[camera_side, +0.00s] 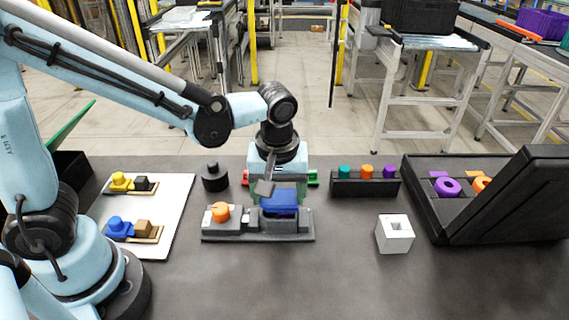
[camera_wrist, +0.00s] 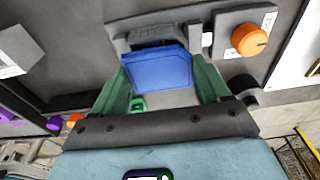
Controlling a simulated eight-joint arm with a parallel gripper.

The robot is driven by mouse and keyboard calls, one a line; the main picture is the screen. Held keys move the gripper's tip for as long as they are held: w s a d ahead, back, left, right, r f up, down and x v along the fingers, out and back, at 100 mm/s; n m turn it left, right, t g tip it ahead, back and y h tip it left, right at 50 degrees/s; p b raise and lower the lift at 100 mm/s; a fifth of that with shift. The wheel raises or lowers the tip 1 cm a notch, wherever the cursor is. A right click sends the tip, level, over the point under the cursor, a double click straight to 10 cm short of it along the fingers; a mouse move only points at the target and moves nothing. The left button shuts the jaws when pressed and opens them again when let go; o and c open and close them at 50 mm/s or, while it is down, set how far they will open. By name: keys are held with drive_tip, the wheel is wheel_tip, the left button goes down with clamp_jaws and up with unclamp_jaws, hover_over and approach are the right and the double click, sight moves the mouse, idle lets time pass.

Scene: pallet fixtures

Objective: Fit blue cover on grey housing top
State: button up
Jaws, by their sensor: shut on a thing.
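The blue cover (camera_side: 281,202) is between the green fingers of my gripper (camera_side: 277,205), just over the grey housing (camera_side: 284,226). In the wrist view the blue cover (camera_wrist: 158,70) sits between both fingers of my gripper (camera_wrist: 160,72), which is shut on it. Part of the grey housing (camera_wrist: 150,30) shows beyond the cover. The housing stands on the right part of a grey fixture plate, beside an orange knob (camera_side: 220,212). I cannot tell whether the cover touches the housing top or is fully seated.
A white board (camera_side: 174,205) with yellow and blue parts lies left. A black cylinder (camera_side: 214,178) stands behind the fixture. A black rack (camera_side: 363,186) with coloured pegs, a white square block (camera_side: 395,234) and a black bin (camera_side: 470,225) are right. The table front is clear.

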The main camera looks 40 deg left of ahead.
drive_tip(key=shift+f, duration=0.95)
idle(0.6)
drive_tip(key=o, duration=1)
drive_tip(key=shift+c, duration=0.8)
drive_tip(key=shift+r, duration=0.15)
drive_tip(key=shift+r, duration=3.85)
